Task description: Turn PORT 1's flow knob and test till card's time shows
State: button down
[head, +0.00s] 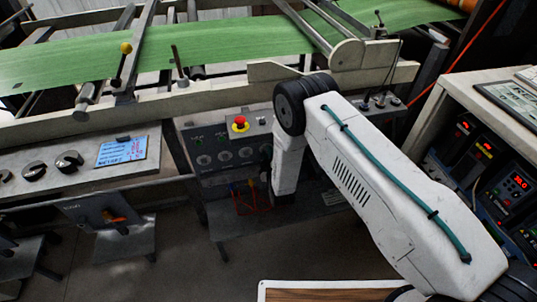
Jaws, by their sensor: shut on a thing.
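A blue card (122,151) with red and dark print lies on the pale ledge at the left; its print is too small to read. Black knobs (69,160) stand on the same ledge to the left of the card. My arm reaches in front of the panel's right part, and my gripper cannot be made out.
Green sack web (230,43) runs across rollers and a pale frame at the back. Units with red digits (519,181) stand at the right. A wooden-topped board (315,291) is at the bottom.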

jog(key=shift+n, duration=1)
jog(key=shift+f, duration=0.1)
jog(key=c, duration=1.3)
grip_release()
jog(key=v, duration=0.7)
jog(key=shift+s, duration=0.45)
jog(key=shift+d, duration=0.1)
